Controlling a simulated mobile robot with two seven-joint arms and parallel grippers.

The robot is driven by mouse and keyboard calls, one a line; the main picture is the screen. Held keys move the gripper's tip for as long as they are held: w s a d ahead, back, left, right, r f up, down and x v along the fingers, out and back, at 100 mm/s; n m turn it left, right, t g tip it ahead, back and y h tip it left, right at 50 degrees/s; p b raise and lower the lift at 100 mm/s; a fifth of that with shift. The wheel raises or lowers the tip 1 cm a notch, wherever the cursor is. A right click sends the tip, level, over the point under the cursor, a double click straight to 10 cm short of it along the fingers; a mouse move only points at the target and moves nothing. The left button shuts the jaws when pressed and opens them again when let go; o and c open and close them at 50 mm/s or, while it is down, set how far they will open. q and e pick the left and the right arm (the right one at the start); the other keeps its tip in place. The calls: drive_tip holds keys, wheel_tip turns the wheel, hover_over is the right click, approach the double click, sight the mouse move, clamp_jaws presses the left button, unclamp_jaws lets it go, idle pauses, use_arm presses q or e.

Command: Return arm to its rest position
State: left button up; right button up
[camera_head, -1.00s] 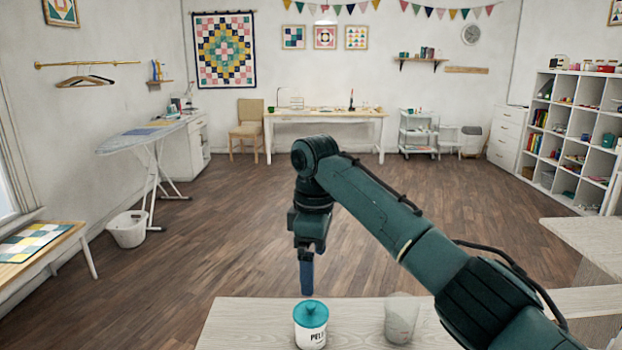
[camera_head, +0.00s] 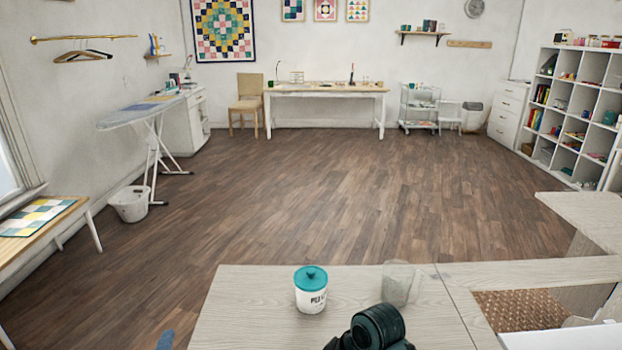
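A part of my dark green arm (camera_head: 376,328) shows at the bottom edge, in front of the table's near side; I take it to be my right arm. Its gripper is out of view. A small blue tip, which looks like a fingertip of my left gripper (camera_head: 166,341), shows at the bottom left, beside the table. Only its end is visible, so its opening is hidden. A white jar with a teal lid (camera_head: 310,289) stands upright on the pale wooden table (camera_head: 250,300). Nothing touches it. A translucent cup (camera_head: 401,284) stands to its right.
More pale tabletop (camera_head: 530,270) continues to the right, with a woven brown panel (camera_head: 520,309) and a white surface (camera_head: 560,341) near the front. An ironing board (camera_head: 142,112) and white bin (camera_head: 130,204) stand at the left. The wooden floor beyond is clear.

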use_arm(q)
drive_tip(key=s+d+f+n+g+h, duration=0.1)
drive_tip(key=s+f+n+g+h, duration=0.15)
drive_tip(key=s+n+g, duration=0.5)
drive_tip(key=s+d+f+n+g+h, duration=0.15)
drive_tip(key=s+f+n, duration=0.25)
drive_tip(key=s, duration=0.6)
use_arm(e)
drive_tip(key=s+d+f+m+t+h, duration=0.15)
drive_tip(key=s+d+m+h, duration=0.45)
drive_tip(key=s+d, duration=1.25)
use_arm(q)
drive_tip(key=w+d+f+m+t+h+b, duration=0.1)
drive_tip(key=w+d+f+t+h, duration=0.2)
drive_tip(key=w+d+f+t, duration=0.2)
wheel_tip(320, 180, down, 2)
drive_tip(key=shift+w+d+f+t, duration=0.1)
drive_tip(key=shift+w+d+t, duration=0.25)
drive_tip(key=shift+t, duration=0.25)
use_arm(e)
drive_tip(key=w+a+f+t+y, duration=0.5)
drive_tip(key=a+f+t, duration=0.2)
drive_tip(key=t, duration=0.1)
drive_tip(key=shift+w+a+f+m+y, duration=0.15)
drive_tip(key=shift+w+a+m+y, duration=0.15)
drive_tip(key=shift+w+m, duration=0.1)
